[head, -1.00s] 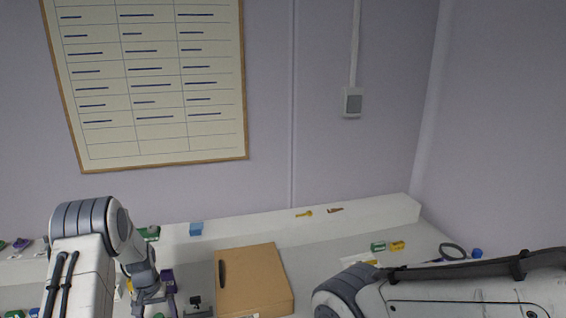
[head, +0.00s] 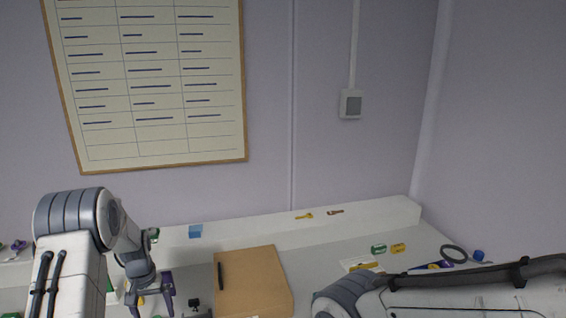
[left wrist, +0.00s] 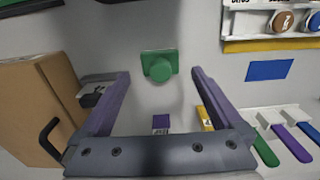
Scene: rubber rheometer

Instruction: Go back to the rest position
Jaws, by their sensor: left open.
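My left gripper (head: 154,302) is over the left part of the bench in the head view, pointing down. In the left wrist view its two purple fingers (left wrist: 160,88) stand wide apart with nothing held between them. A green block with a round knob (left wrist: 159,65) shows beyond the fingertips, apart from them. My right arm reaches in from the lower right of the head view, and its gripper is out of the frame.
A brown box (head: 250,283) with a black handle stands right of my left gripper. It also shows in the left wrist view (left wrist: 32,105). Small items, including a tape roll (head: 453,254), lie at the right. A raised ledge (head: 370,213) runs along the wall.

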